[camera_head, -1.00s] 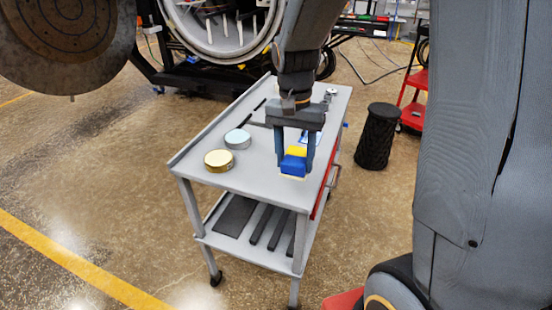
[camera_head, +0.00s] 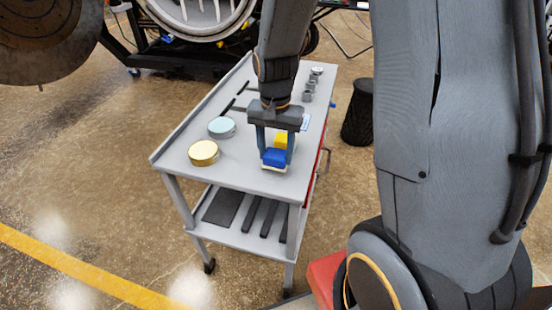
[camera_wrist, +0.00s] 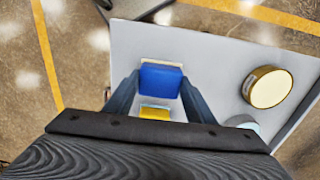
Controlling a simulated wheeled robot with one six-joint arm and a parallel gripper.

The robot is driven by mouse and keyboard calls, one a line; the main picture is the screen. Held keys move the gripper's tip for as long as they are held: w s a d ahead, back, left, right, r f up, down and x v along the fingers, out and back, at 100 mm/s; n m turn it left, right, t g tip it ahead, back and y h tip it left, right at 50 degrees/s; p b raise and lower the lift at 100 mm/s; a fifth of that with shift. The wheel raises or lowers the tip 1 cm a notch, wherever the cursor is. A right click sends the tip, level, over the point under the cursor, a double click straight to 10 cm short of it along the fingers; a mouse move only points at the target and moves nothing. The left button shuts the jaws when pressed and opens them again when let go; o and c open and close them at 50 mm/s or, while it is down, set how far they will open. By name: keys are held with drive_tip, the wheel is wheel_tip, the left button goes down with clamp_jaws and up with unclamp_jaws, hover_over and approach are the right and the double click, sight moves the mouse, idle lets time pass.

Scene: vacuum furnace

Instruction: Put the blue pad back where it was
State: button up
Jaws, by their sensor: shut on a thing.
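The blue pad (camera_head: 275,157) is between the two fingers of my gripper (camera_head: 276,153), which is shut on it, low over the near right part of the grey cart top (camera_head: 235,178). A pale cream edge shows along the pad's near side. I cannot tell whether the pad touches the cart top. A yellow block (camera_head: 282,140) is just behind it, partly hidden by a finger. In the wrist view the blue pad (camera_wrist: 160,79) fills the gap between the fingers, and the yellow block (camera_wrist: 154,113) shows nearer the palm.
A gold round tin (camera_head: 204,153) and a pale blue round tin (camera_head: 222,127) stand left of my gripper. Small metal parts (camera_head: 312,84) stand at the cart's far end. A black bin (camera_head: 357,112) stands right of the cart.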

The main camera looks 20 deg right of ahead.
sight(276, 154)
drive_tip(key=shift+f, duration=1.5)
drive_tip(key=shift+f, duration=0.2)
drive_tip(key=o, duration=1)
drive_tip(key=shift+r, duration=0.1)
wheel_tip(276, 154, up, 12)
drive_tip(key=shift+f+b, duration=0.1)
drive_tip(key=shift+b, duration=0.8)
drive_tip(key=shift+s, duration=0.2)
drive_tip(key=s+f+n, duration=0.1)
drive_tip(key=s+n, duration=0.1)
drive_tip(key=s, duration=0.1)
drive_tip(key=s+f+n, duration=0.2)
drive_tip(key=s, duration=0.1)
drive_tip(key=s+f+n+t, duration=0.1)
drive_tip(key=s+n, duration=0.2)
drive_tip(key=shift+f, duration=0.2)
